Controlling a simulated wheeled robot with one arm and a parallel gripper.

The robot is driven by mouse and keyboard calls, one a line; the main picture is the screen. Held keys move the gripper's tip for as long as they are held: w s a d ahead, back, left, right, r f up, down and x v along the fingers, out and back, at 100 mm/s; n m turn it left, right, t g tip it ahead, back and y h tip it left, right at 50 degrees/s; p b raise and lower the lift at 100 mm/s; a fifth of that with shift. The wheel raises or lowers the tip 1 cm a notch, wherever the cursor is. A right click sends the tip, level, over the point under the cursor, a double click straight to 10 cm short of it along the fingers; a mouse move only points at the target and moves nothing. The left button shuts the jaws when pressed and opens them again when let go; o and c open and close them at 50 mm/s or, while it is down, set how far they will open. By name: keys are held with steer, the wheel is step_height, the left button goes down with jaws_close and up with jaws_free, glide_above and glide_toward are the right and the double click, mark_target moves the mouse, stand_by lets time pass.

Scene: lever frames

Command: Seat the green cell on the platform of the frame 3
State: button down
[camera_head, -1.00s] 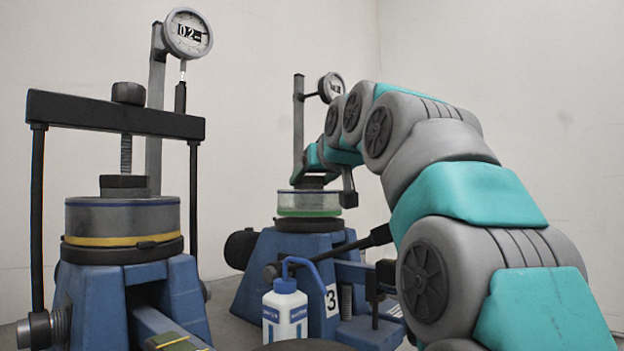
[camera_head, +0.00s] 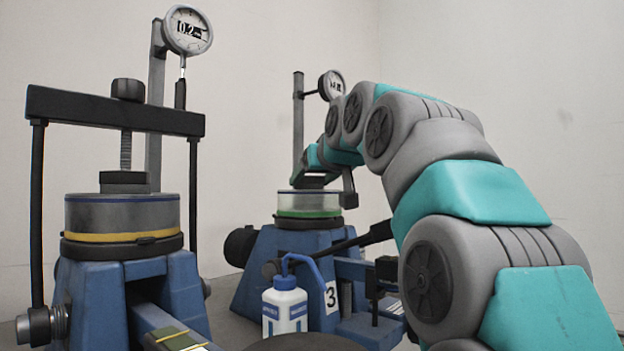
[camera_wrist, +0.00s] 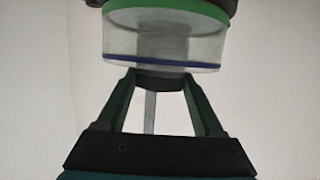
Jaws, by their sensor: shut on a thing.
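The green cell (camera_head: 308,203) is a clear round cylinder with a green band low down and a blue band near its top. It is upright over the dark round platform (camera_head: 308,223) of frame 3 (camera_head: 262,262), a blue stand with a "3" label. Its base looks level and at the platform; I cannot tell if they touch. In the wrist view the cell (camera_wrist: 160,50) appears upside down, with a dark edge beyond its green band. My gripper (camera_wrist: 160,82) is shut on the dark cap at the cell's top. The fingertips are mostly hidden in the head view.
Another blue frame (camera_head: 180,285) at left holds a yellow-banded cell (camera_head: 122,218) under a black crossbar (camera_head: 90,108). A white wash bottle (camera_head: 285,310) stands before frame 3. A black lever rod (camera_head: 365,239) sticks out right. A dial gauge (camera_head: 331,86) stands above frame 3.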

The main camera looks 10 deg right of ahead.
stand_by(0.3)
jaws_free()
steer(key=shift+f, duration=0.1)
steer(key=shift+s, duration=0.15)
steer(key=v, duration=0.7)
steer(key=shift+s+b, duration=0.3)
steer(key=shift+b, duration=0.05)
